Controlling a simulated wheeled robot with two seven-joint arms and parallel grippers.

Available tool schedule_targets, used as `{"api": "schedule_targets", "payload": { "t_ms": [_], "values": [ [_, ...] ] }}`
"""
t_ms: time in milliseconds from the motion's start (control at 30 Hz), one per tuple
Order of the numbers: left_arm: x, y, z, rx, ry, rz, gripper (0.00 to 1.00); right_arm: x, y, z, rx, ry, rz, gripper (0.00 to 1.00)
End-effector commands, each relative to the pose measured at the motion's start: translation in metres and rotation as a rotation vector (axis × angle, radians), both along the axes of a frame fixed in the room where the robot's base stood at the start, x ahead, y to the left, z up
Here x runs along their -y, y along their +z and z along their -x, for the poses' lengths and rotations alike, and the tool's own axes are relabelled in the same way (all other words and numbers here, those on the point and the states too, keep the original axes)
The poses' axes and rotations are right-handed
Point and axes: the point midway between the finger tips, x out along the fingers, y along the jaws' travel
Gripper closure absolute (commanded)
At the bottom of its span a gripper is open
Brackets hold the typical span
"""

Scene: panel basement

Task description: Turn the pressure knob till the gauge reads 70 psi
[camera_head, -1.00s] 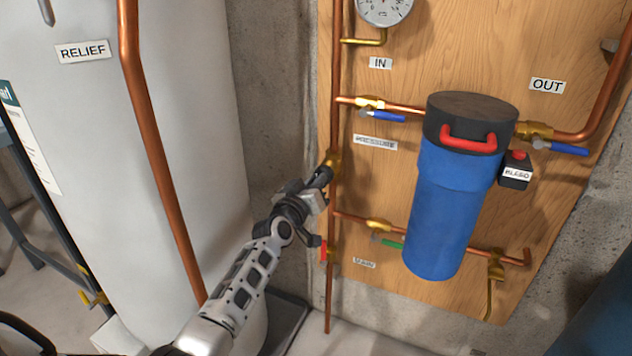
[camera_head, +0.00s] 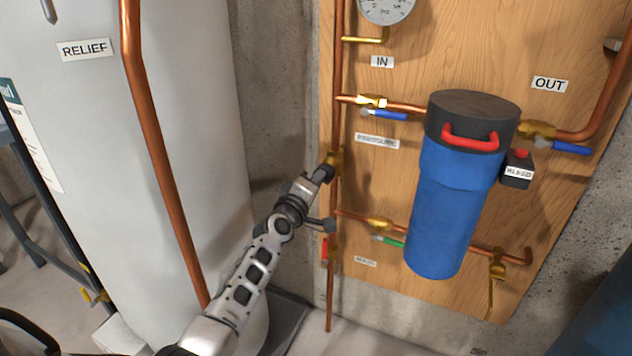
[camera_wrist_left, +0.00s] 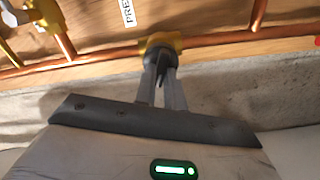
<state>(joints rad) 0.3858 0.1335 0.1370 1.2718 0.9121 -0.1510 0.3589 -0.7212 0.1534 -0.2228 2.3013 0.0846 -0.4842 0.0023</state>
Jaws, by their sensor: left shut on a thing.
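The pressure gauge (camera_head: 387,8) is at the top edge of the head view and partly cut off; I cannot read its value. The dark pressure knob (camera_head: 328,171) sits on a brass regulator body (camera_head: 337,158) on the vertical copper pipe, left of the small pressure label (camera_head: 377,141). My left gripper (camera_head: 321,177) is shut on the knob. In the left wrist view, the left gripper's fingers (camera_wrist_left: 161,78) close around the dark knob (camera_wrist_left: 159,57) in front of the brass body. My right gripper is not in view.
A blue filter housing (camera_head: 440,215) stands right of the pipe on the wooden panel (camera_head: 350,275). A red-handled valve (camera_head: 324,249) is just below my gripper. A copper relief pipe (camera_head: 165,180) and white tank (camera_head: 80,200) are at the left.

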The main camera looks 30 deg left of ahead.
Motion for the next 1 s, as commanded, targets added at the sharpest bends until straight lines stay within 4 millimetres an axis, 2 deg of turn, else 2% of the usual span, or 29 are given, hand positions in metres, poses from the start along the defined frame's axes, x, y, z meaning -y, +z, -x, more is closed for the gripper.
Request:
{"api": "schedule_targets", "payload": {
  "t_ms": [633,700,733,1000],
  "values": [
    [0.0010,-0.0027,0.0005,-0.002,-0.003,0.055,1.00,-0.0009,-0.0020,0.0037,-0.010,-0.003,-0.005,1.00],
    [0.0010,-0.0027,0.0005,-0.002,-0.003,0.055,0.75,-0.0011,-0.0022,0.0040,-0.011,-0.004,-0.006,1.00],
    [0.0010,-0.0027,0.0004,-0.002,-0.002,0.055,0.67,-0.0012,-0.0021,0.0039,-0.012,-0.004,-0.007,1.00],
    [0.0004,-0.0011,0.0005,0.001,-0.001,0.054,0.67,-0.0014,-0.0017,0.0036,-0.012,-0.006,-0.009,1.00]
  ]
}}
